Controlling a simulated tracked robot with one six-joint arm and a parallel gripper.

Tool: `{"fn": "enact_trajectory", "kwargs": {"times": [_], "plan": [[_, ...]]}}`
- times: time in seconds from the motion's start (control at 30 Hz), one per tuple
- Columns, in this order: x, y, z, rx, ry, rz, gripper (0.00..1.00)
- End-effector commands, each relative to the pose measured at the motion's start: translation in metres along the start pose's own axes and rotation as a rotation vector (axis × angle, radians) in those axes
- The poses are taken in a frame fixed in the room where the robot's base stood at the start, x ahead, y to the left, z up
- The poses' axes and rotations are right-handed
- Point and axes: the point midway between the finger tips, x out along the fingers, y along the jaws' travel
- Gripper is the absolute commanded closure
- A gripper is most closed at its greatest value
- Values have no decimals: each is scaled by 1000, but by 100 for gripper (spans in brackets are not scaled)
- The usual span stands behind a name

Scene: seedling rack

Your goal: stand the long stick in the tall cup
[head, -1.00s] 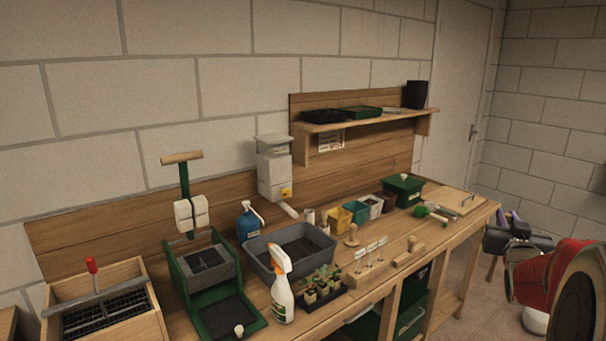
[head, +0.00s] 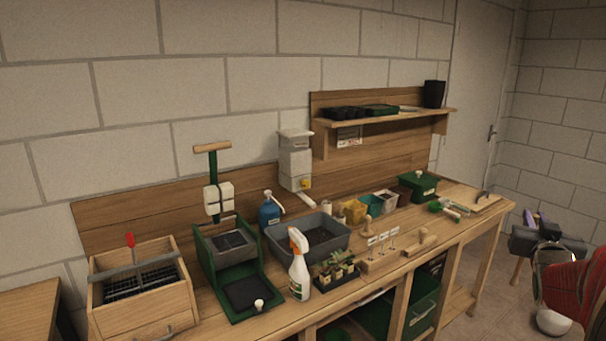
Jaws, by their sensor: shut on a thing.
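My gripper cannot be made out in the head view. Only a red part of my arm (head: 566,290) shows at the right edge, and the arm's end is out of the picture or hidden. I cannot pick out a long stick. A tall black pot (head: 434,93) stands upright at the right end of the wall shelf. It is the only tall cup-like thing I see, and I cannot tell whether it is the task's cup. Several short labelled stakes (head: 382,240) stand in a wooden block on the bench.
The wooden bench (head: 470,226) runs along the wall. It holds a wooden box (head: 160,318), a green press (head: 250,312), a spray bottle (head: 300,275), a grey tub (head: 345,240), seedlings and small pots. A green box (head: 416,188) stands toward the right end. Floor shows at right.

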Motion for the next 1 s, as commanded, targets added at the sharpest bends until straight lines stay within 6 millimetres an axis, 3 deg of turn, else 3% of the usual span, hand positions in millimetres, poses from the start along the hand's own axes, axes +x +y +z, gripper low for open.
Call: {"fn": "enact_trajectory", "kwargs": {"times": [0.17, 0.43, 0.67, 1.0], "plan": [[-9, -16, 17, 1, -3, -12, 100], [-18, -62, 49, 1, -3, -64, 100], [-35, -128, 92, 0, -7, -142, 100], [-79, -231, 156, -1, -5, -278, 100]]}}
